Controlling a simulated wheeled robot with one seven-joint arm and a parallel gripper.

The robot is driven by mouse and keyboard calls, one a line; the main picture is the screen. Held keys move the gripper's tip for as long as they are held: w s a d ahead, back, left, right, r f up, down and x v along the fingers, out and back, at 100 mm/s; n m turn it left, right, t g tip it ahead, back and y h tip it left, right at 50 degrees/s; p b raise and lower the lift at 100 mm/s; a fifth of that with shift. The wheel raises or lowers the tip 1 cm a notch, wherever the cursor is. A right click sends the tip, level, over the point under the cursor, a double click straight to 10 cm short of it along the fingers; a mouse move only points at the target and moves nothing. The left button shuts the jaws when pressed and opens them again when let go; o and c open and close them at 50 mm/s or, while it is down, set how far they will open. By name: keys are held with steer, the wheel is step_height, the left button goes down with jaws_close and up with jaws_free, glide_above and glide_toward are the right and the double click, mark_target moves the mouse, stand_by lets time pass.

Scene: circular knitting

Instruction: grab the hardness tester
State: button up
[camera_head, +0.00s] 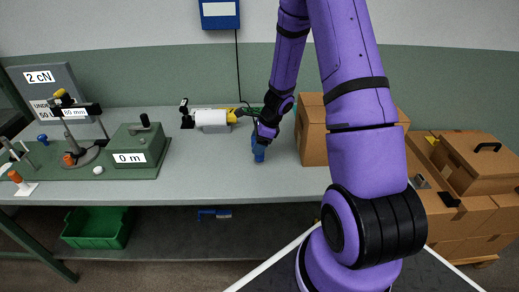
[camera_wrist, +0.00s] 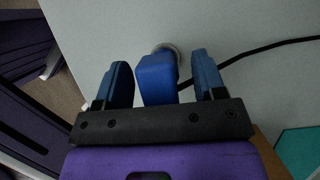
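The hardness tester appears to be the blue block-shaped thing with a round metal end (camera_wrist: 157,78), seen in the wrist view on the grey tabletop. It sits between the two blue fingers of my gripper (camera_wrist: 163,82), with a visible gap on each side. My gripper is open around it and is not closed on it. In the head view, blue shows at the end of my arm (camera_head: 258,152), above the table; there I cannot clearly separate the tester from my fingers.
The grey table (camera_head: 225,180) is clear in front. A white cylinder with a yellow end (camera_head: 210,116) lies behind. A cardboard box (camera_head: 312,130) stands close to the right. A green machine marked 0 m (camera_head: 138,146) is to the left. A dark cable (camera_wrist: 270,45) runs across the table.

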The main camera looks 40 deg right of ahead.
steer(key=c, duration=1)
steer(key=shift+r, duration=0.1)
